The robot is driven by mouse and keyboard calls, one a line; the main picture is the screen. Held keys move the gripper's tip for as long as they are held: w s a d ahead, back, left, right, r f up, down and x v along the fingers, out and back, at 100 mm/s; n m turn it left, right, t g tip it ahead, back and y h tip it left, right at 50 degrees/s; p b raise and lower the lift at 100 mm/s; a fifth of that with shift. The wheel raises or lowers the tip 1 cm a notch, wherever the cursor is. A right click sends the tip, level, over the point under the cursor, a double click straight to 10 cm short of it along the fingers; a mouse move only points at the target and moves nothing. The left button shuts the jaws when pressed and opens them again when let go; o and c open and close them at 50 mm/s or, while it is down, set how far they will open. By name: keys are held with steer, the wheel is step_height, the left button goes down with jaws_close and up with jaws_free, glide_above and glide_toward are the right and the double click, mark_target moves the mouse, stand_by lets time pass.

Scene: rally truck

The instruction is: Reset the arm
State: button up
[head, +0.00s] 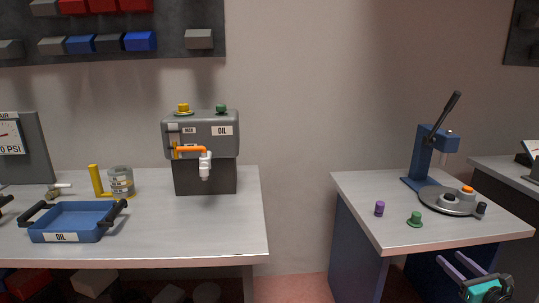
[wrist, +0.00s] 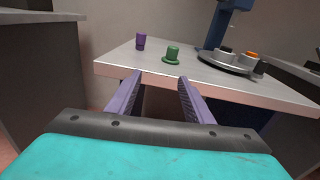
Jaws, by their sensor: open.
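My gripper (head: 468,267) is at the lower right of the head view, in front of and below the top of the right table. Its two purple fingers are apart with nothing between them. In the wrist view my gripper (wrist: 155,85) points toward the table's front edge, its fingers spread and empty. My arm behind the gripper is cut off by the bottom of the head view.
The right table (head: 345,185) holds a purple peg (head: 379,208), a green knob (head: 415,219), a blue lever press (head: 421,155) and a round grey plate (head: 450,207). The left bench (head: 180,240) bears an oil dispenser (head: 205,135) and blue tray (head: 75,218). A gap separates them.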

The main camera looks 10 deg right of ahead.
steer(key=w+a+f+n+g+y+p, duration=0.1)
steer(key=w+a+f+n+g+y, duration=0.2)
steer(key=a+f, duration=0.5)
steer(key=w+a+f+n+g+y, duration=0.1)
steer(key=a+f+n+g, duration=0.1)
steer(key=a+f+n, duration=0.5)
steer(key=w+a+f+n+g+y+p, duration=0.1)
steer(key=w+a+f+g+y, duration=0.15)
steer(key=a+f, duration=0.65)
steer(key=s+a+f+n+g, duration=0.3)
steer(key=s+a+f+n, duration=0.15)
steer(key=a, duration=0.45)
steer(key=s+a+f+n+g, duration=0.3)
steer(key=a+f+n+g, duration=0.15)
steer(key=a, duration=0.45)
steer(key=s+a+f+n+g+h+p, duration=0.1)
steer(key=s+a+f+n+g+h, duration=0.1)
steer(key=s, duration=0.6)
steer(key=s+a+f+n+g+h+p, duration=0.1)
steer(key=s+a+f+n+g+h, duration=0.1)
steer(key=s+f+n, duration=0.4)
steer(key=s+a+f+n+g+h+p, duration=0.1)
steer(key=s+a+f+n+g+h, duration=0.1)
steer(key=s+n, duration=0.5)
steer(key=s+a+f+g, duration=0.1)
steer(key=s+a+f, duration=0.1)
steer(key=s+a, duration=0.1)
steer(key=shift+n+g, duration=0.4)
